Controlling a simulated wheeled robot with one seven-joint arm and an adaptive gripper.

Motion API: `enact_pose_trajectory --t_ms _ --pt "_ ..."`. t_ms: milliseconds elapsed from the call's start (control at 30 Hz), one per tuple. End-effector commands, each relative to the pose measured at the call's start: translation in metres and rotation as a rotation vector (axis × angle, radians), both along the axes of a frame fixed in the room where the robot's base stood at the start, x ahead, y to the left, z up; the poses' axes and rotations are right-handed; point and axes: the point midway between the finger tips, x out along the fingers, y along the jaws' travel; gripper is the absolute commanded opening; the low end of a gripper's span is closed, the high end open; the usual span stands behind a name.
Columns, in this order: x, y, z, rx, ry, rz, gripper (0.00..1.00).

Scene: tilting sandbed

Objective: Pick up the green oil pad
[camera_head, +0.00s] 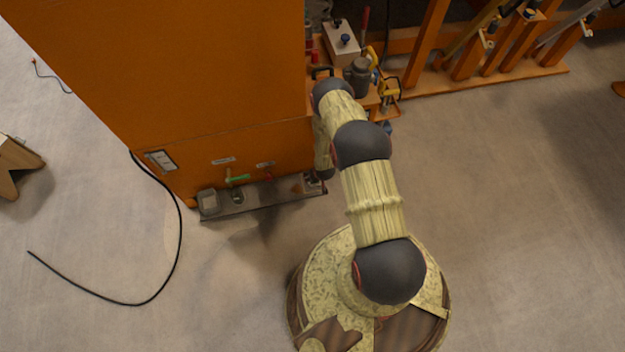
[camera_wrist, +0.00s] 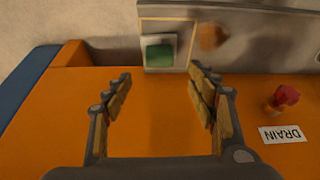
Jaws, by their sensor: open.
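The green oil pad (camera_wrist: 158,54) shows in the wrist view as a small green square inside a pale square surround. It lies at the left end of a grey metal shelf (camera_wrist: 220,12). My gripper (camera_wrist: 160,76) is open and empty, its two fingers spread on either side below the pad in the picture. The fingers look apart from the pad. In the head view, my arm reaches down to the right end of the shelf (camera_head: 262,203), and I cannot make out the pad there.
An orange cabinet (camera_head: 200,70) rises behind the shelf. A red knob (camera_wrist: 285,97) and a DRAIN label (camera_wrist: 282,134) sit right of my gripper. A green handle (camera_head: 238,179) is farther along. A black cable (camera_head: 178,240) lies on the floor, which is open at right.

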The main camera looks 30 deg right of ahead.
Motion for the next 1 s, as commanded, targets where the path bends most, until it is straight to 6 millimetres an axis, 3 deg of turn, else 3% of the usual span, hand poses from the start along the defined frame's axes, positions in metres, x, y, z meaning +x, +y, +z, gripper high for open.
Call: enact_pose_trajectory --t_ms 633,900,1000 --pt "0.019 -0.005 -0.069 0.000 0.002 0.001 0.58" --pt "0.021 -0.005 -0.070 0.000 0.003 0.001 0.58" --pt "0.021 -0.005 -0.070 0.000 0.003 0.001 0.52"
